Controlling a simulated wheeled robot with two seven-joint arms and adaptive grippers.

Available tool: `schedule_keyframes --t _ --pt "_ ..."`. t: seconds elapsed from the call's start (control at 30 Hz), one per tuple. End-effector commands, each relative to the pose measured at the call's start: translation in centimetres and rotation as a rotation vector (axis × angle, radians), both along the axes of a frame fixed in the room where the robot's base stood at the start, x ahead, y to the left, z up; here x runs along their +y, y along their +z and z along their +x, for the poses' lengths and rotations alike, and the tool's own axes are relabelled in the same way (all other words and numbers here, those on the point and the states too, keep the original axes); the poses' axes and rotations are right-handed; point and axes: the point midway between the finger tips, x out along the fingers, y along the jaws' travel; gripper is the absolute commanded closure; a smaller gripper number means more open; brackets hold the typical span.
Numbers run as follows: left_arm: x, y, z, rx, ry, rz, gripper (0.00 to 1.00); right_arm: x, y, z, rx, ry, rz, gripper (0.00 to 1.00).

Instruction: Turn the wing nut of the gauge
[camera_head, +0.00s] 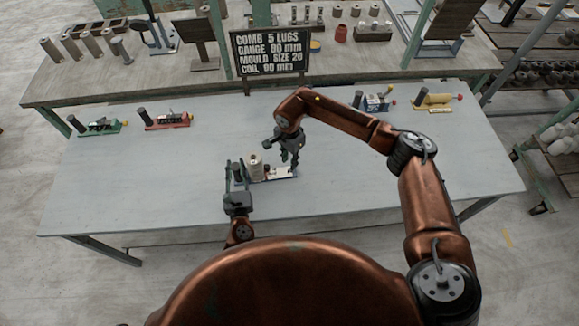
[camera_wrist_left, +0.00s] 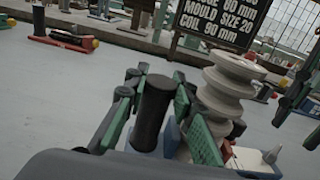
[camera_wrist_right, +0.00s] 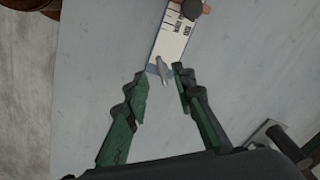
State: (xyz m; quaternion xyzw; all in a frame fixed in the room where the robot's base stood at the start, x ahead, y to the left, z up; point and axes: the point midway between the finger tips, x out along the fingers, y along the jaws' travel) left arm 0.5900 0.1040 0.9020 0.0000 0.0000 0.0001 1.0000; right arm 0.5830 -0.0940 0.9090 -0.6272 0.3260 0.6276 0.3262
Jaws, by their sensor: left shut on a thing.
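The gauge lies on the grey table; its white scale (camera_head: 281,173) points right in the head view. Its black upright handle (camera_wrist_left: 154,112) stands between the fingers of my left gripper (camera_wrist_left: 165,118), which is shut on it. In the head view my left gripper (camera_head: 236,172) is at the gauge's left end. A pale grooved roller (camera_wrist_left: 230,85) stands just beyond the handle. In the right wrist view, the silver wing nut (camera_wrist_right: 163,71) is at the near end of the scale (camera_wrist_right: 173,38). My right gripper (camera_wrist_right: 161,77) is open, fingertips on either side of the wing nut; contact cannot be told.
Green (camera_head: 98,126), red (camera_head: 168,120), blue (camera_head: 374,102) and yellow (camera_head: 434,101) devices stand along the table's back. A black sign (camera_head: 271,53) stands behind, reading comb, gauge, mould size and coil figures.

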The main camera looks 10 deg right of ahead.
Motion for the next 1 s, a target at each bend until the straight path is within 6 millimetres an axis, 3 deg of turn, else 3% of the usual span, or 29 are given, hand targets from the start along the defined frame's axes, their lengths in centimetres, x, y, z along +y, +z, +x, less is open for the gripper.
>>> schedule_keyframes --t 0.1,0.33,0.7,1.0 --pt "0.0 -0.1 0.0 0.001 -0.001 0.000 1.00 0.0 -2.2 -0.1 0.003 -0.001 0.000 0.76" --pt "0.0 -0.1 0.0 0.002 -0.001 0.001 1.00 0.0 -4.5 0.0 0.001 -0.001 0.000 0.76" --pt "0.0 -0.1 0.0 0.002 -0.001 0.001 1.00 0.0 -5.0 0.0 0.000 -0.001 0.000 0.77" --pt "0.0 -0.1 0.0 0.002 -0.001 0.001 1.00 0.0 -4.9 0.0 0.000 -0.001 0.000 0.97"
